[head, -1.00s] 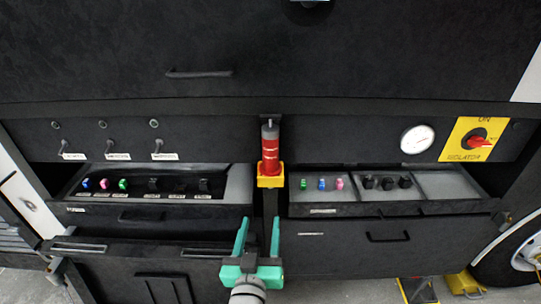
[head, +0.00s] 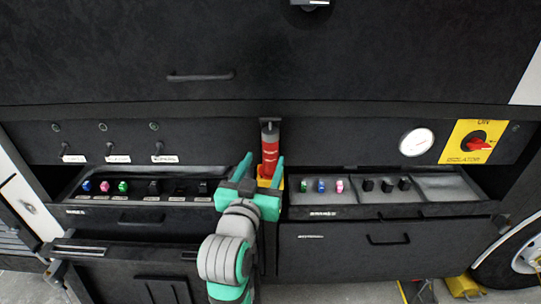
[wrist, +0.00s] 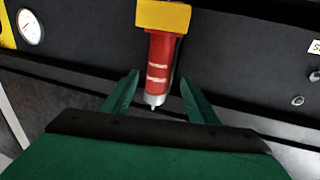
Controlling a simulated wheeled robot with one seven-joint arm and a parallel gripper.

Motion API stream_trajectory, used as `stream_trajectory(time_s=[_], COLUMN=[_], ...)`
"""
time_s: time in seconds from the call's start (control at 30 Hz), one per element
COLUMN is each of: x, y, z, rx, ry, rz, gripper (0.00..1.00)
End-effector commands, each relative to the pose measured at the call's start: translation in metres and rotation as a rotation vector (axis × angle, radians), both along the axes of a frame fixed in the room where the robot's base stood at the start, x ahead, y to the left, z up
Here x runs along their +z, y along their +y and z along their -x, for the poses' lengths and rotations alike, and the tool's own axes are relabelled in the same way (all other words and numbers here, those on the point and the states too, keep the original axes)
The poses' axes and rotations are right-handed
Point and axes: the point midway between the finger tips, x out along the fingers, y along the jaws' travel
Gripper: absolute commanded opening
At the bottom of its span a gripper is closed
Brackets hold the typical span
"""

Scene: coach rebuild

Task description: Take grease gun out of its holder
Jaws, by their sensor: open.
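The grease gun (head: 270,145) is a red cylinder with pale bands and a grey end cap. It stands upright in a yellow holder (head: 281,184) on the dark front panel. My gripper (head: 263,160) is open and empty, in front of the gun's lower part. In the wrist view, which is upside down, the gun (wrist: 160,62) shows between the two green fingers (wrist: 159,73), with the yellow holder (wrist: 163,16) at the top edge. I cannot tell whether the fingertips reach around the gun. In the head view my gripper hides part of the holder.
Trays with small coloured knobs flank the holder on the left (head: 140,199) and right (head: 400,212). A drawer handle (head: 200,76) is above.

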Motion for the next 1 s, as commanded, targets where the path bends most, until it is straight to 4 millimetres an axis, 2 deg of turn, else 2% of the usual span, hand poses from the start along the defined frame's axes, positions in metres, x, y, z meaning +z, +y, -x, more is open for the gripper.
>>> stream_trajectory(time_s=[0.23, 0.57, 0.87, 1.0], x=[-0.001, -0.002, -0.002, -0.002], y=[-0.005, -0.017, -0.018, -0.018], z=[-0.016, -0.055, -0.059, -0.059], rx=[-0.001, 0.0, 0.0, 0.0], ry=[0.0, 0.0, 0.0, 0.0], rz=[0.0, 0.0, 0.0, 0.0], gripper=[0.54, 0.54, 0.54, 0.2])
